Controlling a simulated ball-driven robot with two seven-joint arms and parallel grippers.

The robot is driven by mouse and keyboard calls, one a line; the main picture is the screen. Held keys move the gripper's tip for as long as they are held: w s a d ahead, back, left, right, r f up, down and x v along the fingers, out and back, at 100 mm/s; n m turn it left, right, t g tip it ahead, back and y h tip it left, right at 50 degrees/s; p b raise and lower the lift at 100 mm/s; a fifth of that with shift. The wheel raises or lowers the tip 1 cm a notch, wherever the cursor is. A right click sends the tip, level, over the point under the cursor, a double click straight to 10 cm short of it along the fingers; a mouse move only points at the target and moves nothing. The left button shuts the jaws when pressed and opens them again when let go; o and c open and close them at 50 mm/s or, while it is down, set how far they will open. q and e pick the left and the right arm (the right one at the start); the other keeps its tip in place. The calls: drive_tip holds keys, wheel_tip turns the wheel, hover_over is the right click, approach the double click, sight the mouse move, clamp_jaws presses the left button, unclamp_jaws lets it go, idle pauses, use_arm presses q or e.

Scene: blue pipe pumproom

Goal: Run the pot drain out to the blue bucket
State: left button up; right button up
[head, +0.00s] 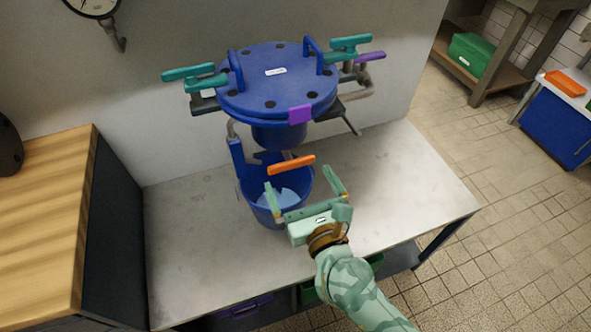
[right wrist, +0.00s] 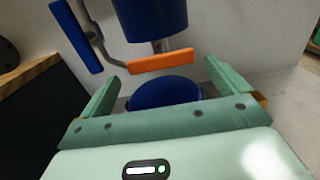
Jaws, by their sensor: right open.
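The blue pot (head: 275,85) with a bolted lid hangs at the wall above the grey bench. An orange lever handle (head: 290,165) sits on the drain below the pot, lying roughly crosswise; it also shows in the right wrist view (right wrist: 160,62). The blue bucket (head: 250,205) stands on the bench under the drain, with some light blue showing inside; its rim is partly behind my gripper. My right gripper (head: 305,188) is open and empty, its fingers on either side of the orange handle's line and apart from it. My left gripper is not in view.
Teal handles (head: 188,73) stick out at the pot's left, with teal (head: 350,43) and purple (head: 369,57) handles at its right. A wooden-topped cabinet (head: 45,200) stands left of the bench (head: 410,190), whose right part is bare. A pressure gauge (head: 93,5) is on the wall.

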sight(293, 166)
drive_tip(key=shift+x, duration=1.8)
drive_tip(key=shift+c, duration=0.3)
drive_tip(key=c, duration=0.6)
drive_tip(key=shift+c, duration=0.2)
